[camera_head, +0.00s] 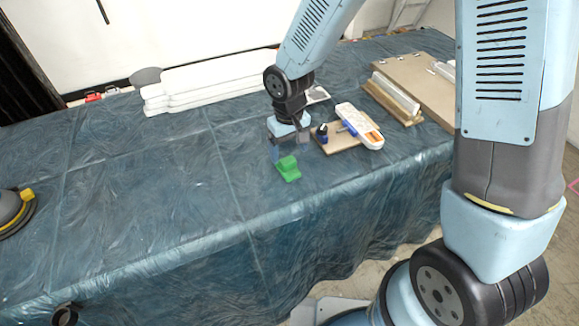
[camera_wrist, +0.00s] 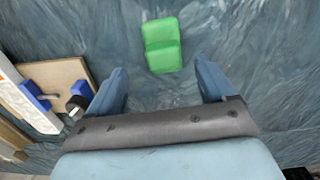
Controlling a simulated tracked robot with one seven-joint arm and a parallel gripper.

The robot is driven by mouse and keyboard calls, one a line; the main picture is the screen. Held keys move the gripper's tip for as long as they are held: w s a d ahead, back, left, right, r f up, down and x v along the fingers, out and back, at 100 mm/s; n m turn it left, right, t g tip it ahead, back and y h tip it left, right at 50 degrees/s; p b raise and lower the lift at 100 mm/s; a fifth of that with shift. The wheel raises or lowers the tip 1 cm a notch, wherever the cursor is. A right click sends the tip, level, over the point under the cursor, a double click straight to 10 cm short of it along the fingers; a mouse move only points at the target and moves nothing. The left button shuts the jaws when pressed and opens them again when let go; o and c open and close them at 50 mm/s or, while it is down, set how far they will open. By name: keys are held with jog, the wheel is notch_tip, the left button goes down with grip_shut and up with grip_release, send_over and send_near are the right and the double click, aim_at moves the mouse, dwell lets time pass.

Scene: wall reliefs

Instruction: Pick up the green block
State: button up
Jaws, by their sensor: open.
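The green block (camera_head: 288,168) lies on the blue plastic-covered table, just in front of my gripper in the head view. It has a stepped shape. In the wrist view the green block (camera_wrist: 162,45) is beyond the fingertips, roughly centred between them. My gripper (camera_head: 288,150) is open and empty, pointing down close to the block. In the wrist view both fingers of my gripper (camera_wrist: 162,82) show, spread apart with bare sheet between them. I see no contact with the block. The exact height above the table is hard to tell.
White stacked panels (camera_head: 205,85) lie behind. A round yellow-and-grey tool (camera_head: 14,208) is at far left. The table's left-centre is clear.

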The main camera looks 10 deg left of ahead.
aim_at(288, 159)
jog(key=shift+s+a+f, duration=0.1)
jog(key=shift+f, duration=1.25)
jog(key=shift+s+a+f, duration=0.1)
jog(key=shift+f, duration=1.25)
jog(key=shift+c, duration=0.5)
jog(key=c, duration=1)
